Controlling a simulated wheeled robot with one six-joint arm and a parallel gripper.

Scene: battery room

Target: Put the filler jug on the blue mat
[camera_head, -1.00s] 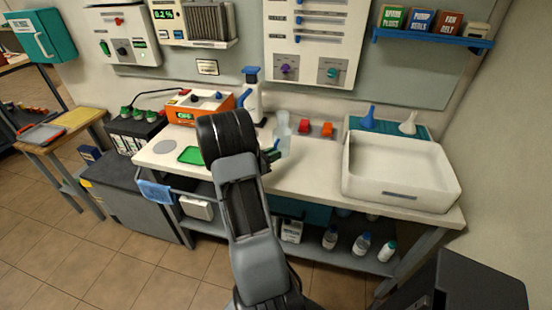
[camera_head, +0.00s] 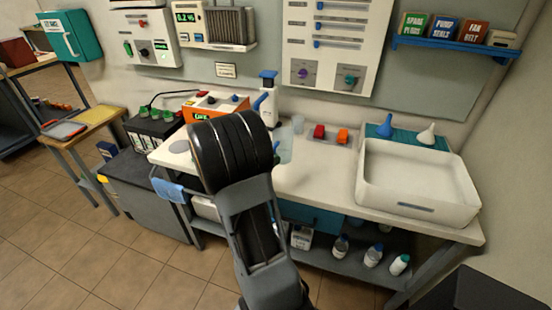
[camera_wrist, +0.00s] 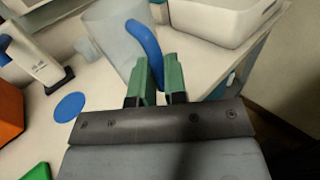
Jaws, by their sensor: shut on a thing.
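The filler jug (camera_wrist: 112,38) is a translucent vessel with a curved blue handle. In the wrist view my gripper (camera_wrist: 160,75) has its green fingers closed around the lower part of that handle. The jug looks tilted there; I cannot tell whether its base is clear of the bench. In the head view the jug (camera_head: 285,150) shows partly at the right edge of my arm, which hides my gripper. The blue mat (camera_wrist: 69,107) is a round disc lying bare on the bench, left of my gripper in the wrist view. My arm hides it in the head view.
A white bottle with a blue top (camera_head: 267,97) and an orange box (camera_head: 205,106) stand at the back of the bench (camera_head: 315,182). A small clear vessel (camera_head: 298,123), red and orange blocks, and a white basin (camera_head: 415,185) stand to the right. A green piece (camera_wrist: 38,172) lies near the mat.

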